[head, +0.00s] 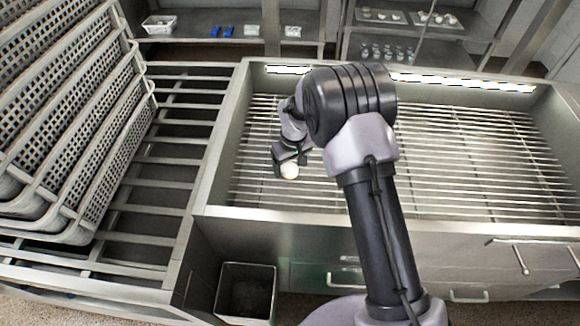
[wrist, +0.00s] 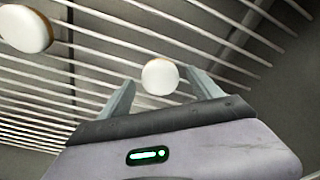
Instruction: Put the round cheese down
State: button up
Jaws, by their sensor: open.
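A round, cream-white cheese (wrist: 160,76) with a tan edge lies on the metal bar rack (wrist: 100,70), between the fingers of my gripper (wrist: 160,80). The fingers are open, with a gap visible on each side of the cheese. A second round cheese (wrist: 25,29) of the same look is at the upper left of the wrist view. In the head view my gripper (head: 290,163) is low over the left part of the rack (head: 460,150), with one pale round cheese (head: 290,171) at its tips. The other is not distinguishable there.
Tilted perforated baskets (head: 70,120) stand at the left on a slatted frame (head: 150,190). An open grey bin (head: 245,290) is below the counter front. Back shelves (head: 230,38) hold a white basket (head: 160,25) and small items. The rack's right side is clear.

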notch_tip(320, 180, up, 11)
jog(key=s+p, duration=0.1)
jog(key=p, duration=0.2)
notch_tip(320, 180, up, 15)
jog(key=m+t, duration=0.1)
jog(key=m, duration=0.2)
send_over(292, 172)
jog(key=s+d, duration=0.5)
jog(key=s+d+r+m+t, duration=0.1)
jog(key=s+d+r+m, duration=0.2)
jog(key=s, duration=0.9)
jog(key=s+d+r+m+t+y, duration=0.1)
jog(key=s+d+r+m, duration=0.3)
jog(key=s, duration=0.9)
notch_tip(292, 172, up, 3)
jog(key=shift+r+m+t, duration=0.1)
jog(key=shift+m+t, duration=0.2)
jog(key=shift+t, duration=0.5)
jog(key=shift+d, duration=0.1)
